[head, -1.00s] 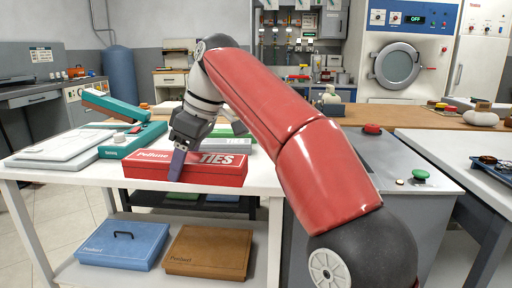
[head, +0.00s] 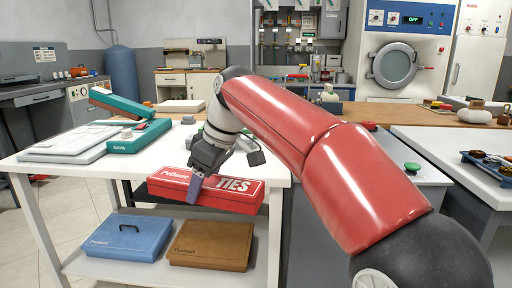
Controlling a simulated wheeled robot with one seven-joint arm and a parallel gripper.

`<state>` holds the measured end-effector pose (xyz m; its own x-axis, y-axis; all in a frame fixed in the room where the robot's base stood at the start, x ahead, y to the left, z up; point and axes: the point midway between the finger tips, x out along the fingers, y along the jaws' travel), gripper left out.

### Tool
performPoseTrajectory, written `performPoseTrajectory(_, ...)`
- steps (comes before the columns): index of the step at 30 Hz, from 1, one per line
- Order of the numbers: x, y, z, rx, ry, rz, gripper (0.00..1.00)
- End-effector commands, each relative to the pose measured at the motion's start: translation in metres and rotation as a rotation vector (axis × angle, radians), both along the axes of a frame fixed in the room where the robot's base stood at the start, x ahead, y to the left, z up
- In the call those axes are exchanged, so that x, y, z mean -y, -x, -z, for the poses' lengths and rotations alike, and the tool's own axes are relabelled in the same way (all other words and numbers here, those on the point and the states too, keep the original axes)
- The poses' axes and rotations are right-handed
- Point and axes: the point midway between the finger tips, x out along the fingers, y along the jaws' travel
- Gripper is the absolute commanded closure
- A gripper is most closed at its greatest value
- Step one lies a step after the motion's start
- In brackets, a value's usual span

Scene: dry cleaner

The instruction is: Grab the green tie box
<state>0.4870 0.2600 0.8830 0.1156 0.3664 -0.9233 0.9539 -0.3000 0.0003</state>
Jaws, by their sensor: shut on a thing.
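A red box (head: 232,193) with white "TIES" lettering is in my gripper (head: 194,190). The gripper's blue-purple finger lies against the box's front face; the other finger is hidden. The box overlaps the front edge of the white table (head: 75,172), its lower part in front of that edge. A teal-green box (head: 145,136) stands at the left of the table, a tilted teal piece (head: 114,103) above it. It is apart from my gripper, and its small label is unreadable.
White flat boxes (head: 66,145) lie at the table's left. A blue case (head: 126,241) and a brown box (head: 212,244) lie on the lower shelf. A grey cabinet with a green button (head: 412,167) stands to the right. The floor at left is clear.

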Motion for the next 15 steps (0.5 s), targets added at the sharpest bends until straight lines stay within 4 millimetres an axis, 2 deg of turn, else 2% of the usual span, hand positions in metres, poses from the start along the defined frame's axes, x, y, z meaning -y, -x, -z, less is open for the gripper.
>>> performPoseTrajectory(5,0.034,-0.004,0.049,-0.004,0.005,0.153,0.65)
performPoseTrajectory(8,0.059,-0.008,0.088,-0.006,0.005,0.275,0.65)
performPoseTrajectory(11,0.088,-0.013,0.134,-0.008,0.006,0.416,0.65)
performPoseTrajectory(15,0.133,-0.02,0.205,-0.011,0.006,0.635,0.65)
